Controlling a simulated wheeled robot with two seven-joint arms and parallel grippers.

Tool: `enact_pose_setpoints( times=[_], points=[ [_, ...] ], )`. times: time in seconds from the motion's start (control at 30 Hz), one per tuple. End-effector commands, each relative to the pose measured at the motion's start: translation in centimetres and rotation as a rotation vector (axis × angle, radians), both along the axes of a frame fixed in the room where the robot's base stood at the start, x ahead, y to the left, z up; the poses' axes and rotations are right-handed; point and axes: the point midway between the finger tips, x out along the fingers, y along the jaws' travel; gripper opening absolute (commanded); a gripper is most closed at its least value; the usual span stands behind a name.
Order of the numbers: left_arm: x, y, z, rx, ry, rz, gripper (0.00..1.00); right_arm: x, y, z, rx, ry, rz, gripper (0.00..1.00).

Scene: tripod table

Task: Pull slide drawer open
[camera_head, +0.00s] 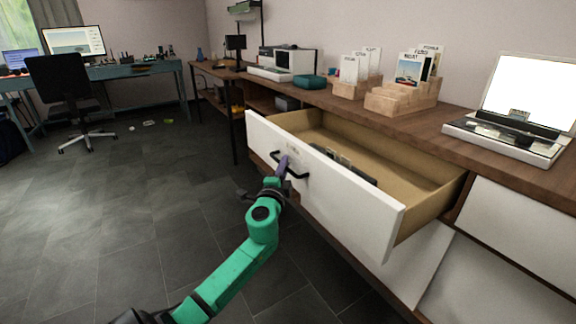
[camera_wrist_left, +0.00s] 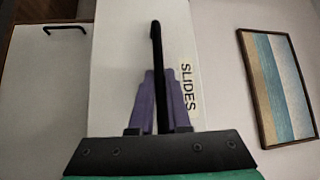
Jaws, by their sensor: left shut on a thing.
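The slide drawer (camera_head: 335,195) is a white-fronted drawer with a wooden inside, and it stands well out from the wooden cabinet. Its black bar handle (camera_head: 297,172) is on the front. My left gripper (camera_head: 283,165), with purple fingers, is at the handle. In the left wrist view my left gripper (camera_wrist_left: 160,92) has its fingers on both sides of the black handle (camera_wrist_left: 156,50), shut on it. The label "SLIDES" shows on the drawer front (camera_wrist_left: 188,85) beside the fingers. Some dark items lie inside the drawer. My right gripper is not in view.
The wooden counter (camera_head: 440,128) above holds wooden card racks (camera_head: 402,98) and a laptop-like device (camera_head: 515,115). Other white drawer fronts (camera_head: 510,215) are below right. A desk with a black chair (camera_head: 62,85) stands far left. The grey floor in front is mostly clear.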

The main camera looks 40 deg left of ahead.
Motion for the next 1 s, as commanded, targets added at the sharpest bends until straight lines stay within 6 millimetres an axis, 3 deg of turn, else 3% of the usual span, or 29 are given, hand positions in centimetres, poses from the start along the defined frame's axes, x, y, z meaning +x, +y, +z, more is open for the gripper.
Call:
enact_pose_setpoints(
  times=[0.4, 0.43, 0.47, 0.83, 1.0],
  points=[
    [-0.1, -0.1, -0.2, -0.001, 0.002, -0.003, 0.00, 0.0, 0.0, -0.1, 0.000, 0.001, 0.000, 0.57],
    [-0.1, -0.1, -0.2, -0.001, 0.002, -0.003, 0.19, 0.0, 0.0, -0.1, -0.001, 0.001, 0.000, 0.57],
    [-0.1, -0.1, -0.2, -0.001, 0.002, -0.003, 0.27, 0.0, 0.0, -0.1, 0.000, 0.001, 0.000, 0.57],
    [-0.4, -0.2, -0.1, -0.002, 0.001, -0.001, 0.27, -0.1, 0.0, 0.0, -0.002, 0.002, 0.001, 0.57],
    [-2.4, -1.3, -0.5, -0.003, 0.003, -0.002, 0.27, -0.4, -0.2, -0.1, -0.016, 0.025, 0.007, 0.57]
  ],
)
